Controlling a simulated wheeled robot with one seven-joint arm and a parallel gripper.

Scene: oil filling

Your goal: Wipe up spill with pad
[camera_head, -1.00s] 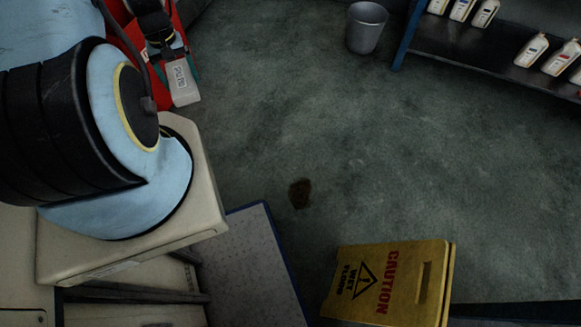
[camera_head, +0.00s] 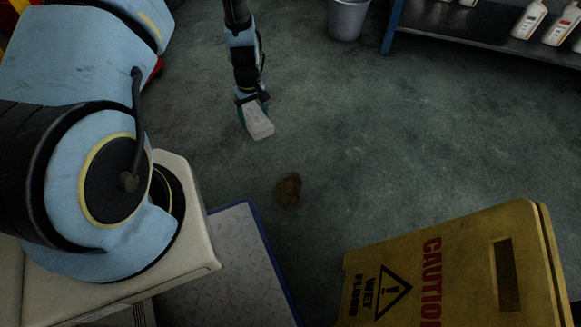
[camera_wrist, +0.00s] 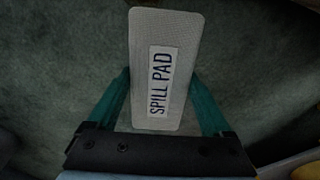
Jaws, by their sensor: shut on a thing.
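My gripper (camera_head: 253,104) is shut on a light grey pad (camera_head: 259,125) and holds it by its sides, apart from the spill. The wrist view shows the pad (camera_wrist: 165,30) between my gripper's two green fingers (camera_wrist: 160,92), its label reading "SPILL PAD". A small brown spill (camera_head: 288,190) lies on the grey-green floor, below and right of the pad in the head view. I do not make out the spill in the wrist view. The height of the pad above the floor is hard to tell.
A yellow caution wet-floor sign (camera_head: 455,265) stands at the lower right. A grey bucket (camera_head: 347,18) and a blue-framed shelf (camera_head: 460,35) with white bottles (camera_head: 529,20) are at the back. A blue-edged metal plate (camera_head: 225,265) is at lower left. Floor around the spill is clear.

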